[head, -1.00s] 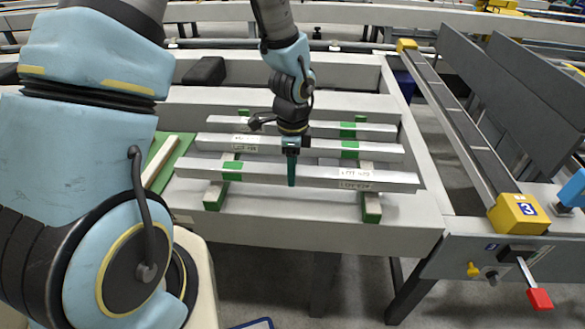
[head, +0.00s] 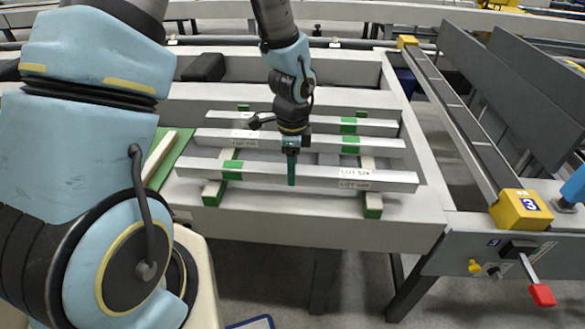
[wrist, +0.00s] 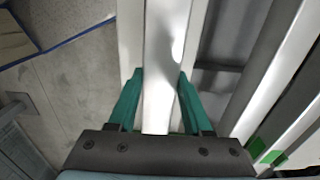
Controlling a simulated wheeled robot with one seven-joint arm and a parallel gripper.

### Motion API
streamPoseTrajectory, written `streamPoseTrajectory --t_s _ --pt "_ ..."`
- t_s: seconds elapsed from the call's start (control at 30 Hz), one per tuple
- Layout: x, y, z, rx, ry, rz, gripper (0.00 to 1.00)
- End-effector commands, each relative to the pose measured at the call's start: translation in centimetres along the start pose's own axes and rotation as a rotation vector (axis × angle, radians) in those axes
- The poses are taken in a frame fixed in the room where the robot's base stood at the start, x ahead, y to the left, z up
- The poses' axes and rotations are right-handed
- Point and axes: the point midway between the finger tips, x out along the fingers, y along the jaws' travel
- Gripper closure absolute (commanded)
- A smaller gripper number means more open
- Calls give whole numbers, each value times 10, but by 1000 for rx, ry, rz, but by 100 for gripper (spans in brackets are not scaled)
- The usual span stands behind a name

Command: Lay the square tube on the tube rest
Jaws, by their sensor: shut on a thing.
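My gripper (head: 291,178) points down and is shut on the front square tube (head: 270,174), a long silver bar with a green band left of the grip and white lot labels to the right. In the wrist view the tube (wrist: 166,50) runs between both green fingers (wrist: 156,100). The tube rest is a pair of pale crossbars with green ends, the left one (head: 213,193) and the right one (head: 372,203). The tube lies across and over both. Whether it touches them or hangs just above, I cannot tell.
Two more silver tubes, the middle one (head: 330,143) and the back one (head: 320,123), lie behind, roughly parallel and close. A dark block (head: 205,68) sits at the back left. A rail with a yellow block (head: 520,210) runs along the right. The table's front edge (head: 300,224) is clear.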

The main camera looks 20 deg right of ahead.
Motion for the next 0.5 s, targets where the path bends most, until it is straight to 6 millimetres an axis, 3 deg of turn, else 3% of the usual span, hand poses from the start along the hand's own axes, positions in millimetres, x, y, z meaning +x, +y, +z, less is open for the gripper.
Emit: streamPoseTrajectory --t_s 0.27,0.3,0.5 --pt "5 -1 0 0 0 -1 100" --pt "5 -1 0 0 0 -2 49" --pt "5 0 0 0 0 -1 27"
